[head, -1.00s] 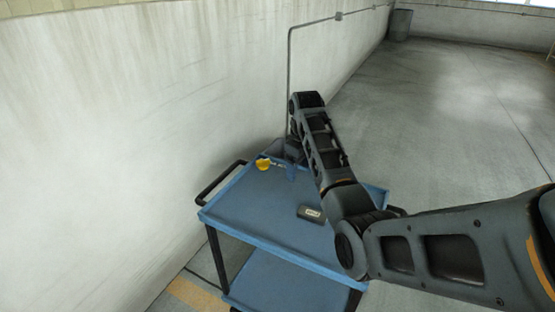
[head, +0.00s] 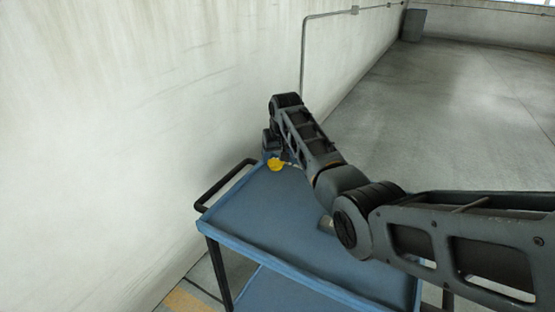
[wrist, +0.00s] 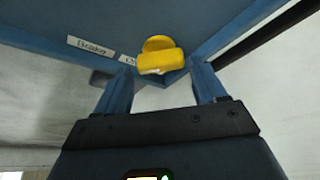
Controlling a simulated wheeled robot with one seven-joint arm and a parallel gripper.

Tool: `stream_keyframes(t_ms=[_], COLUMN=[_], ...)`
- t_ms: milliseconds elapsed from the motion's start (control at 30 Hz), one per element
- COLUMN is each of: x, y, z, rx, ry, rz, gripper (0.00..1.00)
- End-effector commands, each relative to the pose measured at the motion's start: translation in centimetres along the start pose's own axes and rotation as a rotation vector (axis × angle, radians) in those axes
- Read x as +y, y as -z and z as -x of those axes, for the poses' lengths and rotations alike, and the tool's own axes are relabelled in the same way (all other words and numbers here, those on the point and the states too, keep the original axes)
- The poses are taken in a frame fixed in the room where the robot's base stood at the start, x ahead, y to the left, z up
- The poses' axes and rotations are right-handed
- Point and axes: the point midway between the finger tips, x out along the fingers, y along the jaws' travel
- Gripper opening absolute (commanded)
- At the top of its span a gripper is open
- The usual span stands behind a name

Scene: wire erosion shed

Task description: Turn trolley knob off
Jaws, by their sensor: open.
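The yellow knob (head: 275,164) is at the far left corner of the blue trolley's top (head: 255,220). In the wrist view the knob (wrist: 161,60) shows close up, with a rounded yellow part behind a thicker bar. My gripper (wrist: 162,73) is open, its two blue fingers apart on either side of the knob's near edge. I cannot tell whether either finger touches it. In the head view my arm reaches over the trolley to that corner, and the fingers are mostly hidden.
White labels, one (wrist: 90,46) clear and one partly covered by the knob, are on the blue surface. A black handle (head: 222,187) is on the trolley's left side. The white wall (head: 130,130) stands close to the left. Open floor (head: 450,120) lies to the right.

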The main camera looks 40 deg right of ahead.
Motion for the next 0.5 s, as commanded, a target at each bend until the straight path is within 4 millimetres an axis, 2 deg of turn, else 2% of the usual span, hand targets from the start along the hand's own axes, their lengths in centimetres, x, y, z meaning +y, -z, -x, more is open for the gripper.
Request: stream_keyframes(t_ms=[133,500], x=[0.03,0.03], y=[-0.06,-0.03], z=[-1.23,-1.52], rx=[-0.001,0.0], ry=[0.0,0.0], rz=[0.0,0.0], gripper=[0.7,0.68])
